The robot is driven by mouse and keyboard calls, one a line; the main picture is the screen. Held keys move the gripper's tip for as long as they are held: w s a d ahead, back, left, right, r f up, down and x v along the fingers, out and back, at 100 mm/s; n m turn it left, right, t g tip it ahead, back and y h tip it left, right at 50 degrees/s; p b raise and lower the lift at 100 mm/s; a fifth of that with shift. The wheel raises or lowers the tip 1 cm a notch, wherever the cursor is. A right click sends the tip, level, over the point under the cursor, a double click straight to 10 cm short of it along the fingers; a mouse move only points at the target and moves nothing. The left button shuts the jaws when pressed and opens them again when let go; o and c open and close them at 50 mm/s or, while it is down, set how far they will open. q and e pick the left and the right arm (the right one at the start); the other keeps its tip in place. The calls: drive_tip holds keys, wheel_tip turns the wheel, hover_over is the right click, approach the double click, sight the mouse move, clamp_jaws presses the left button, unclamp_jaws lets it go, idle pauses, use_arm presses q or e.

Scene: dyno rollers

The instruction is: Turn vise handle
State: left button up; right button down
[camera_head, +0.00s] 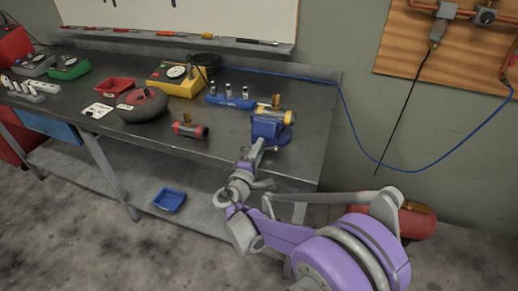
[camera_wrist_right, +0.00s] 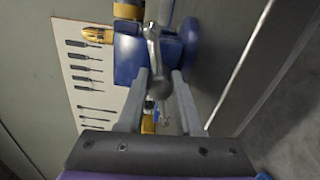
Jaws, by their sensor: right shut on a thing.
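The blue vise (camera_head: 266,130) is on the right part of the dark bench, near its front edge. A yellow and dark cylinder with a brass fitting (camera_head: 276,101) sits at the top of the vise. In the right wrist view the blue vise body (camera_wrist_right: 127,60) fills the upper middle, with the silver vise handle (camera_wrist_right: 153,48) running down from it. My right gripper (camera_wrist_right: 160,82) is shut on the handle, its fingers on either side of the rounded lower end. In the head view my right gripper (camera_head: 257,146) reaches the vise front; the handle is hard to make out there. My left gripper is out of view.
A red and black cylinder (camera_head: 190,130) and a dark round device (camera_head: 142,105) lie left of the vise. A blue holder with metal pieces (camera_head: 230,101) stands behind it. A blue cable (camera_head: 355,140) hangs at the right. A blue tray (camera_head: 170,200) is on the lower shelf.

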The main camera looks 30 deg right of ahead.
drive_tip(key=shift+m, duration=0.7)
drive_tip(key=shift+f, duration=0.1)
drive_tip(key=c, duration=0.6)
unclamp_jaws()
drive_tip(key=v, duration=1.1)
